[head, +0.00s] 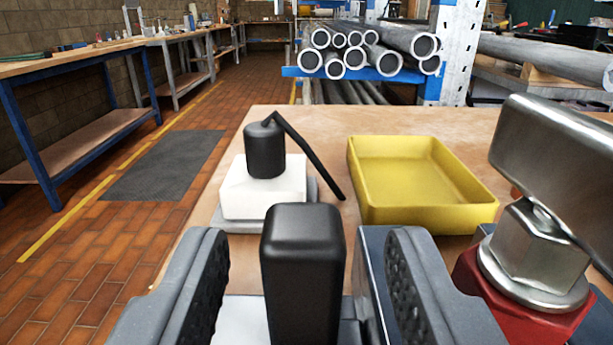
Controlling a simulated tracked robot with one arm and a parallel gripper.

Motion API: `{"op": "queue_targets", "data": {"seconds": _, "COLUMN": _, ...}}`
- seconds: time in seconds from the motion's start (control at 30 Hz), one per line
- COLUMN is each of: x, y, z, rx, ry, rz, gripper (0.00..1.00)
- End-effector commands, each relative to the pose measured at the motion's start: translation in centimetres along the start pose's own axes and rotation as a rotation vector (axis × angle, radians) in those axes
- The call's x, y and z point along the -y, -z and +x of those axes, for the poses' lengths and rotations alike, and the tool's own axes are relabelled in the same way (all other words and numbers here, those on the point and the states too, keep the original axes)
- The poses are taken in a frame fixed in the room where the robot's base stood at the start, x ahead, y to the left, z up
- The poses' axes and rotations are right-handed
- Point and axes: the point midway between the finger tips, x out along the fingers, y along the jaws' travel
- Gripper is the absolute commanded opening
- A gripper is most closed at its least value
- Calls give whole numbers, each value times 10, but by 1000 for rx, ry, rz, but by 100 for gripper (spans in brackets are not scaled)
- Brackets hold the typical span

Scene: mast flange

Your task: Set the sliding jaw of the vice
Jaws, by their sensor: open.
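My gripper (308,250) is open, its two dark grey fingers with textured inner pads spread at the bottom centre. A black upright post with rounded edges (303,270) shows between the fingers, with a gap on both sides. I take it for the handle of the vice's sliding jaw, but cannot be sure. Its lower end runs out of the picture. A grey-blue metal block (374,265) stands just right of the post, partly hidden by the right finger. A pale surface shows low between the left finger and the post. The rest of the vice is hidden.
A white block with a black cylinder and lever (265,185) stands beyond the post. A yellow tray (480,215) lies behind on the wooden bench (300,120). At right, a red base (530,320) carries a steel hex nut (535,250) under a thick steel bar (555,165), close to my right finger.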

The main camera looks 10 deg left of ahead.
Motion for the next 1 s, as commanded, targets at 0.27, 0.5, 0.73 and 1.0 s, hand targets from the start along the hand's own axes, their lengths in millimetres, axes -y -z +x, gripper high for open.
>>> {"op": "queue_targets", "data": {"seconds": 0.27, "x": 0, "y": 1, "z": 22, "rx": -3, "ry": 1, "rz": 0, "gripper": 44}}
{"op": "queue_targets", "data": {"seconds": 0.5, "x": 0, "y": 1, "z": 27, "rx": -2, "ry": 1, "rz": 0, "gripper": 44}}
{"op": "queue_targets", "data": {"seconds": 0.73, "x": 0, "y": 1, "z": 27, "rx": -2, "ry": 1, "rz": 0, "gripper": 32}}
{"op": "queue_targets", "data": {"seconds": 1.0, "x": 0, "y": 1, "z": 27, "rx": -2, "ry": 0, "rz": 0, "gripper": 0}}
